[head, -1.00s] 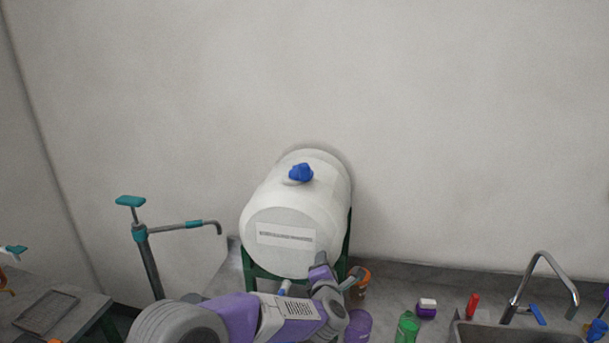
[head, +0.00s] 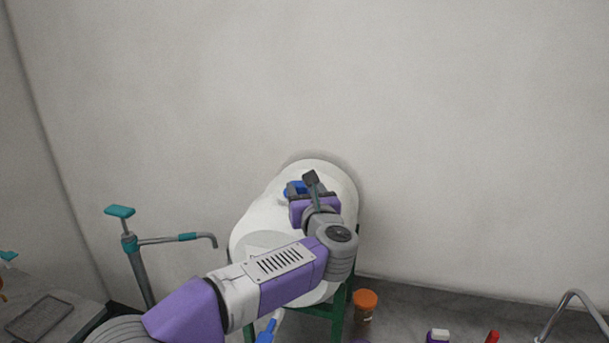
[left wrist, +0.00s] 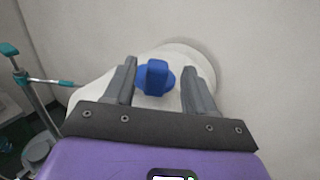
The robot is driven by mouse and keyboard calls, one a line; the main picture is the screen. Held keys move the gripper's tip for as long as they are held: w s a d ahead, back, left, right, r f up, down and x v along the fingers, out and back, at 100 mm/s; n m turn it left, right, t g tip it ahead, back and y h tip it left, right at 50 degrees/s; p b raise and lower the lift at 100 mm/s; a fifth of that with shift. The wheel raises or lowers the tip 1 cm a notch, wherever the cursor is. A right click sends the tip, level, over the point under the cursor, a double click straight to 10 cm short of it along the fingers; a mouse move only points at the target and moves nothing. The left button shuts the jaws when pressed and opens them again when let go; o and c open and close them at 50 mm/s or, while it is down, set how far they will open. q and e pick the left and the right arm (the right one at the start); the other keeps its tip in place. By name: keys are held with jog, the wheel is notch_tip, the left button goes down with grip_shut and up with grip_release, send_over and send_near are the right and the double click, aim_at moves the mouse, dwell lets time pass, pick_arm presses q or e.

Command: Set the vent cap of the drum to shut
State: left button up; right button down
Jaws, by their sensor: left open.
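The white drum (head: 262,222) lies on its side on a green stand against the wall. Its blue vent cap (head: 293,188) is on top, partly hidden behind my left gripper in the head view. My left gripper (head: 300,183) is over the top of the drum, open. In the left wrist view, the vent cap (left wrist: 155,78) shows a raised blue grip and stands between the two grey fingers of the left gripper (left wrist: 158,85), with a gap on each side. My right gripper is not in view.
A hand pump with teal handle (head: 120,212) stands left of the drum. A blue-handled tap (head: 267,330) is below the drum's front. The wall is close behind the drum.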

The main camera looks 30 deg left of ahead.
pick_arm(q)
jog(key=p+x, duration=0.1)
jog(key=x, duration=0.5)
jog(key=shift+s, duration=0.15)
jog(key=shift+c, duration=0.4)
grip_shut()
